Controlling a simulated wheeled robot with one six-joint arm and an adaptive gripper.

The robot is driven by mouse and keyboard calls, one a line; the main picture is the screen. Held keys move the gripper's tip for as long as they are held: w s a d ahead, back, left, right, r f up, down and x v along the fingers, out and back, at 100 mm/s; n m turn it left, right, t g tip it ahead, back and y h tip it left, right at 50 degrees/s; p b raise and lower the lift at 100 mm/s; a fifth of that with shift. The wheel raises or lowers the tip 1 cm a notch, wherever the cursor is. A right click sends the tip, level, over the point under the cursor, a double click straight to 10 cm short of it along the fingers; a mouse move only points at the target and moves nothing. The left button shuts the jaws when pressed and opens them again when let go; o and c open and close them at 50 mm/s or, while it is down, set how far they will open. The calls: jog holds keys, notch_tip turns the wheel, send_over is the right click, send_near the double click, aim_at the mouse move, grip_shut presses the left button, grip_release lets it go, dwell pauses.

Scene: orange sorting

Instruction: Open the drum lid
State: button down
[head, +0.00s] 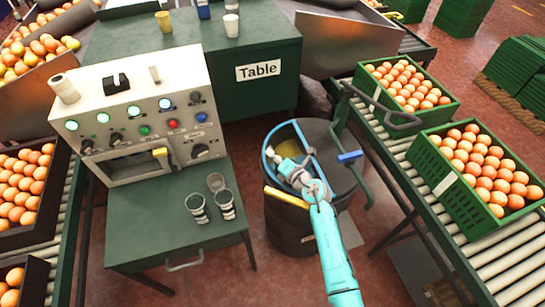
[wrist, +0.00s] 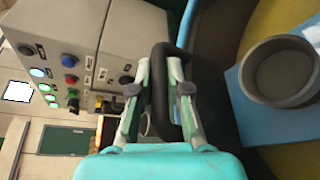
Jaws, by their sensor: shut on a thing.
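The dark drum (head: 290,228) stands on the floor between the small green bench and the right conveyor. Its top shows a dark grey lid section (head: 330,150) on the right and a blue-rimmed section (head: 267,155) on the left, partly hidden by my arm. My gripper (head: 284,166) is over the left part of the top. In the wrist view my gripper (wrist: 165,85) is shut on a black handle (wrist: 163,60), with a finger on either side of it. I cannot tell how far the lid is raised. A yellow bar (head: 286,197) crosses the drum's front.
A control panel (head: 140,110) and several cups (head: 226,205) are on the bench left of the drum. Orange crates (head: 440,170) line the right conveyor. A blue-gripped lever (head: 350,157) is at the drum's right. A grey round container (wrist: 280,70) shows in the wrist view.

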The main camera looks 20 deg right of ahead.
jog(key=d+r+m+t+y, duration=0.1)
jog(key=d+r+m+t, duration=0.1)
jog(key=d+r+m, duration=0.3)
jog(key=shift+d+r+m+y, duration=0.4)
jog(key=shift+r, duration=1.05)
jog(key=c, duration=1.1)
grip_release()
jog(key=shift+c, duration=0.2)
jog(key=shift+r, duration=0.1)
